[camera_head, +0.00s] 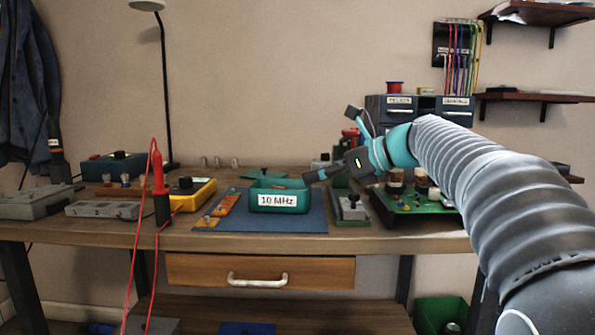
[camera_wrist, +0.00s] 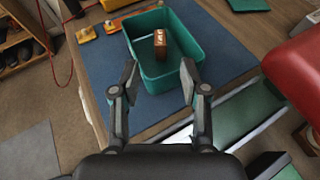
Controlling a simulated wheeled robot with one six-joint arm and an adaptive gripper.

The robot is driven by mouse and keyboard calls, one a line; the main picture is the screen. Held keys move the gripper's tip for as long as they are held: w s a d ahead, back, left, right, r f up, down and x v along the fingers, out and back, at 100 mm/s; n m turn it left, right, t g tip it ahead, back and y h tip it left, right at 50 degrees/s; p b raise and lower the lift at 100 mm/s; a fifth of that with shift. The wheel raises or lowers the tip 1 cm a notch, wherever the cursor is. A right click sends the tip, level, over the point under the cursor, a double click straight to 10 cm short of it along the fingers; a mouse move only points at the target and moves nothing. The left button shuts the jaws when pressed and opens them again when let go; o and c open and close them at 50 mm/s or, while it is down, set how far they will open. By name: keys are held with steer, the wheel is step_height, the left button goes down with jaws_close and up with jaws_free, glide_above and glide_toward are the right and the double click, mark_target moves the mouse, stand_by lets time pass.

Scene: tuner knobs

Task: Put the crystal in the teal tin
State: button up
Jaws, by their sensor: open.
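The teal tin (camera_head: 262,199), labelled 10 MHz, stands open on a blue mat; it also shows in the wrist view (camera_wrist: 178,72). A small brown block (camera_wrist: 160,44) with pale marks, seemingly the crystal, is inside the tin, near its middle. In the head view only a brownish edge (camera_head: 281,187) of it shows above the rim. My gripper (camera_wrist: 159,78) is open, its two fingers apart with nothing between them. In the head view my gripper (camera_head: 331,145) is up and to the right of the tin.
The blue mat (camera_head: 310,222) carries orange strips (camera_head: 222,207) left of the tin. A yellow meter (camera_head: 192,190) and a red probe (camera_head: 158,172) are farther left. A grey-green device (camera_head: 350,208) and a green circuit board (camera_head: 415,202) stand to the right.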

steer(key=shift+s+d, duration=0.5)
steer(key=shift+d, duration=0.35)
steer(key=shift+s+d, duration=0.5)
steer(key=shift+d, duration=0.35)
